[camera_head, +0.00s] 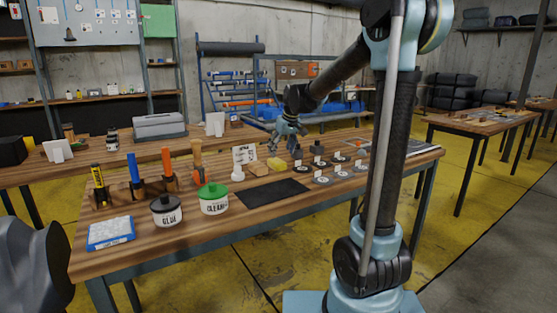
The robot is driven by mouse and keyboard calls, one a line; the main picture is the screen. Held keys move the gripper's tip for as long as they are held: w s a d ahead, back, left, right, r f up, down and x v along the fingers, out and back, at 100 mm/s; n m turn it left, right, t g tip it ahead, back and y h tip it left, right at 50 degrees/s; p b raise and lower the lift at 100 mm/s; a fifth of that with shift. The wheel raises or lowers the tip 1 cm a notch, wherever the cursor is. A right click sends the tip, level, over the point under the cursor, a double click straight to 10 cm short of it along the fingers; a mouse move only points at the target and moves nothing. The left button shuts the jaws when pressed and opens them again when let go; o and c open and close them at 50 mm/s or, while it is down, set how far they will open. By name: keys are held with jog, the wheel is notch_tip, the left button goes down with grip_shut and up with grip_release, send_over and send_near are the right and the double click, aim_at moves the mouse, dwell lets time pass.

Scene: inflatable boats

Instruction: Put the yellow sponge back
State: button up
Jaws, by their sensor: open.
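The yellow sponge (276,163) is a small yellow block lying on the wooden workbench (245,216), near the middle of its far side. A tan block (258,169) lies just left of it. My gripper (283,134) is above and behind the sponge, pointing down, apart from it and empty as far as I can see. The gripper is small in the picture, and its fingertips are hard to make out.
A black mat (272,192) lies in front of the sponge. A glue jar (165,210), a green-lidded cleaner jar (213,200) and upright tools stand to the left. Several dark round pieces (321,180) stand to the right. A small sign (244,154) stands behind.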

jog(key=v, duration=0.5)
jog(key=s+d+f+m, duration=0.2)
jog(key=s+d, duration=0.6)
jog(key=s, duration=0.2)
jog(key=s+d+f+m, duration=0.1)
jog(key=s+d+f, duration=0.3)
jog(key=s, duration=0.4)
jog(key=s+d+f+m+g+h, duration=0.1)
jog(key=s+d+f+m, duration=0.1)
jog(key=s+d+f, duration=0.2)
jog(key=s+d+f+m+h, duration=0.1)
jog(key=s+d+f, duration=0.3)
jog(key=s+f, duration=0.4)
jog(key=s, duration=0.6)
jog(key=shift+d+f+m, duration=0.3)
jog(key=shift+d, duration=0.1)
jog(key=shift+s, duration=0.1)
